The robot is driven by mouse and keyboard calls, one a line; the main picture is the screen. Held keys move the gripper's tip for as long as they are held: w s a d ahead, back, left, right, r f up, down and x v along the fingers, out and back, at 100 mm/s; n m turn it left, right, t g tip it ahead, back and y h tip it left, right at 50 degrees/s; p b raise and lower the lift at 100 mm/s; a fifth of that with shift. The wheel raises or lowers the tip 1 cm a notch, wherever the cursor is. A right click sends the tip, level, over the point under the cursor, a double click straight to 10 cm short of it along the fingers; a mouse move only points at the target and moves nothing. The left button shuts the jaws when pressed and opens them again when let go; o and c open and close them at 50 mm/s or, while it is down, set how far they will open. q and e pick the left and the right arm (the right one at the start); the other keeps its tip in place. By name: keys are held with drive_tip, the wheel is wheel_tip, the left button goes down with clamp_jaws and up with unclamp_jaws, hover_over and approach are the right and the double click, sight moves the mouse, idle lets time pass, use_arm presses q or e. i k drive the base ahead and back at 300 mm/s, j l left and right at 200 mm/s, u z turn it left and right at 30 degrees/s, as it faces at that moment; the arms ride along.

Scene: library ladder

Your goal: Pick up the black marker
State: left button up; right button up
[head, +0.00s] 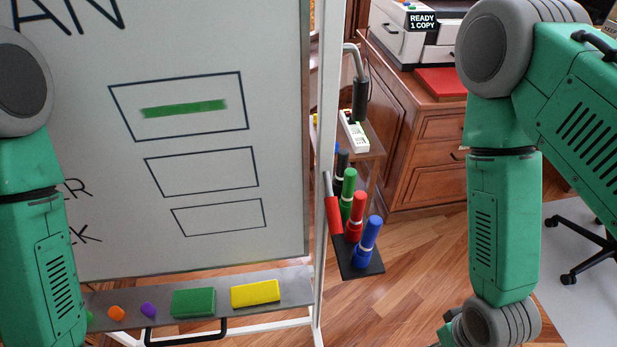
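The black marker (342,161) stands upright at the far end of a row of markers on a dark holder (362,272) at the right side of the whiteboard stand. Its lower part is hidden behind the green marker (348,187). A red marker (356,212) and a blue marker (368,242) stand nearer in the same row. My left arm comes down at the left edge and my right arm at the right.
The whiteboard (210,50) fills the left. Its tray (220,283) holds a green eraser (193,302), a yellow eraser (255,293) and small coloured pieces. A dark cylinder (360,98) hangs on a bent arm above the markers. A wooden cabinet (425,165) stands behind, with open floor before it.

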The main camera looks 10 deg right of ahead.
sight(343, 153)
drive_tip(key=i+l+u, duration=0.1)
drive_tip(key=l+u, duration=0.65)
drive_tip(key=l, duration=0.15)
drive_tip(key=l+u, duration=0.4)
drive_tip(key=k+l+u, duration=0.15)
drive_tip(key=l+u, duration=0.25)
drive_tip(key=l, duration=0.15)
